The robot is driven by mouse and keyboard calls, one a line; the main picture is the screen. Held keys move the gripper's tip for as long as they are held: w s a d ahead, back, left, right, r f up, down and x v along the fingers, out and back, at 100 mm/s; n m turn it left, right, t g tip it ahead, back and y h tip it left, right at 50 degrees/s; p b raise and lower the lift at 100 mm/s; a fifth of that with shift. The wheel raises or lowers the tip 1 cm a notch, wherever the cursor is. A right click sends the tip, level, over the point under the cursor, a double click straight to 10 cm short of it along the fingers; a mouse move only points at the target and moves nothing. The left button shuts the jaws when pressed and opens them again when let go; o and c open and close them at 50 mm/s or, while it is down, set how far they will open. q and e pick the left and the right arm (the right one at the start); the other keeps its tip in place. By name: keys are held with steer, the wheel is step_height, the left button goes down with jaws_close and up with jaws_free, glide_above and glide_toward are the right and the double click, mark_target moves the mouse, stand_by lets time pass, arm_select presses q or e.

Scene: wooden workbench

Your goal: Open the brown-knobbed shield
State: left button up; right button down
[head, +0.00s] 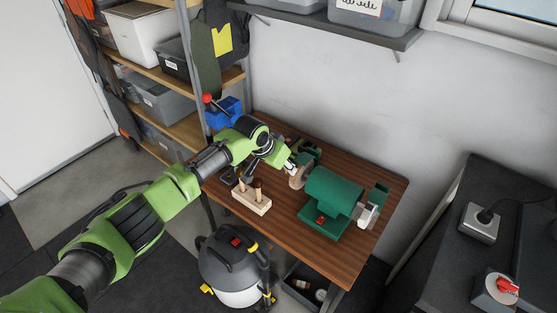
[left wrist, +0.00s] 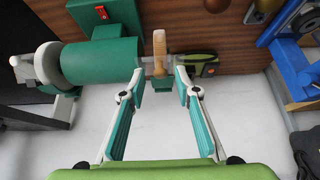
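A green bench grinder (head: 333,194) stands on the wooden workbench; its body (left wrist: 100,62) fills the upper left of the left wrist view. Its tan wheel (left wrist: 160,50) lies just beyond the gap between my left fingertips, beside a green and black shield-like part (left wrist: 198,62). I cannot make out a brown knob on that part. At the grinder's other end is a pale wheel (left wrist: 48,62) with a grey part. My left gripper (left wrist: 160,80) is open and empty; in the head view it (head: 290,168) is at the grinder's left end. My right gripper is not in view.
A wooden block (head: 251,203) with brown-handled tools stands at the bench's front left. A blue vise-like object (head: 225,112) is at the back left, near the shelves. A vacuum (head: 232,268) stands before the bench. The bench's front right (head: 335,262) is bare.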

arm_select(q)
steer(key=v, duration=1.1)
steer(key=shift+a, duration=0.15)
steer(key=shift+s+r, duration=0.1)
